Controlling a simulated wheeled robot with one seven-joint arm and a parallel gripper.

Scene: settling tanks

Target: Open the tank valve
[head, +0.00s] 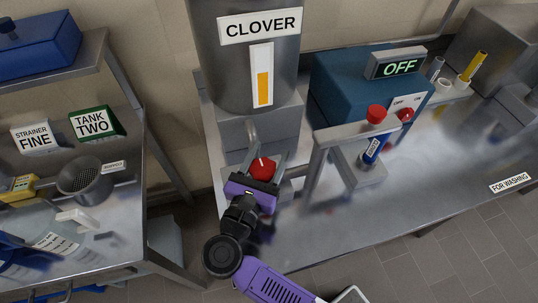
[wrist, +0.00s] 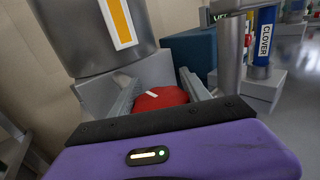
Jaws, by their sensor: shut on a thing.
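The grey metal tank (head: 245,75) carries a CLOVER sign and an upright gauge (head: 262,75) filled orange for about half its height. A red round valve knob (head: 264,168) with a white line on top sits at the tank's foot, below a bent grey spout. My purple gripper (head: 265,173) reaches it from the front and is shut on the knob. In the wrist view the knob (wrist: 158,99) lies between the two grey fingers, its white mark (wrist: 152,93) pointing obliquely. The knob's lower part is hidden by my gripper.
Right of the knob, a grey stand (head: 345,145) holds a red-capped blue tube (head: 375,135). Behind it is a teal machine (head: 340,85) with an OFF display (head: 397,65) and a red button (head: 406,114). A left table (head: 120,215) holds strainers and signs.

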